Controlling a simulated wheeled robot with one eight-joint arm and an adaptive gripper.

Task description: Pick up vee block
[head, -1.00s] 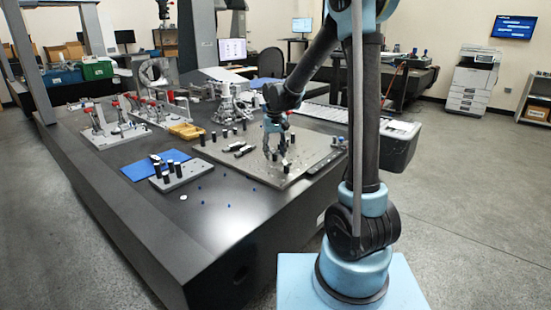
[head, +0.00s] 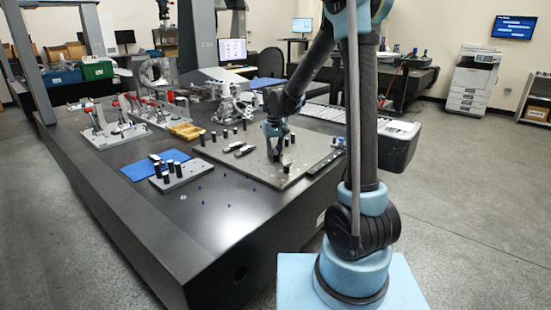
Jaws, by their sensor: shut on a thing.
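My gripper (head: 276,155) points down over the right part of the grey fixture plate (head: 225,158). Its fingers are drawn together on a small dark thing low at the plate, which seems to be the vee block. The fingers hide most of it, so its shape cannot be made out. I cannot tell whether it touches the plate.
Short black cylinders stand on the plate, one just right of my gripper (head: 286,168). Dark bar-like pieces (head: 240,149) lie left of it. A blue mat (head: 136,171) and a smaller plate with black posts (head: 180,177) are further left. The dark table front is mostly clear.

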